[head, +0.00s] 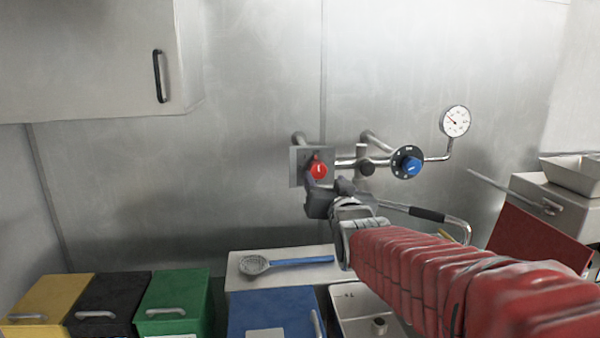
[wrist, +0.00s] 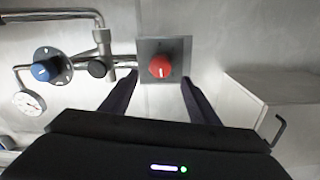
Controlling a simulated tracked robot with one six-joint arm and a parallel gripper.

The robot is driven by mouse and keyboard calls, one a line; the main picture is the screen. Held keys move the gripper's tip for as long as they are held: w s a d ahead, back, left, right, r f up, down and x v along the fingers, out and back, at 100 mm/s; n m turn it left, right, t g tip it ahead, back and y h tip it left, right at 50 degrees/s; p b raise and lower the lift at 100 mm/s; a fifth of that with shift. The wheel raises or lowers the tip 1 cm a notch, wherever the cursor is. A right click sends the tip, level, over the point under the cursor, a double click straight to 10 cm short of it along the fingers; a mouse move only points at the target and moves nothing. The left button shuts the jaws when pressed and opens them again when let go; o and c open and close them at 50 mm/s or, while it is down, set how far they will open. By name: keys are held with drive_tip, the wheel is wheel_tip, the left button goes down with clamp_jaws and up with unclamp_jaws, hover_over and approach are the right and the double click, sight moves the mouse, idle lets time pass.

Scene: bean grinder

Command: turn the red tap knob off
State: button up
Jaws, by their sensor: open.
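The red tap knob (head: 319,170) sits on a square grey plate (head: 297,168) on the metal wall, with a white mark on its face. In the wrist view the red knob (wrist: 160,67) is ahead, roughly midway between the fingers, and its white mark points down in that picture. My gripper (head: 312,178) is at the knob in the head view; in the wrist view my gripper (wrist: 152,78) has its two dark fingers spread apart on either side of the plate. I see no finger touching the knob; the exact gap in depth is hard to tell.
A blue knob (head: 411,165) on a black dial, pipes and a gauge (head: 455,121) are right of the plate. Below are a blue-handled strainer (head: 254,265), a sink (head: 353,310) and a faucet (head: 428,214). Yellow, black and green bins (head: 172,293) stand lower left; a cabinet (head: 90,60) hangs upper left.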

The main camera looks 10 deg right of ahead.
sight(319, 171)
drive_tip(key=shift+w, duration=3.6)
drive_tip(key=shift+c, duration=0.5)
drive_tip(key=c, duration=0.9)
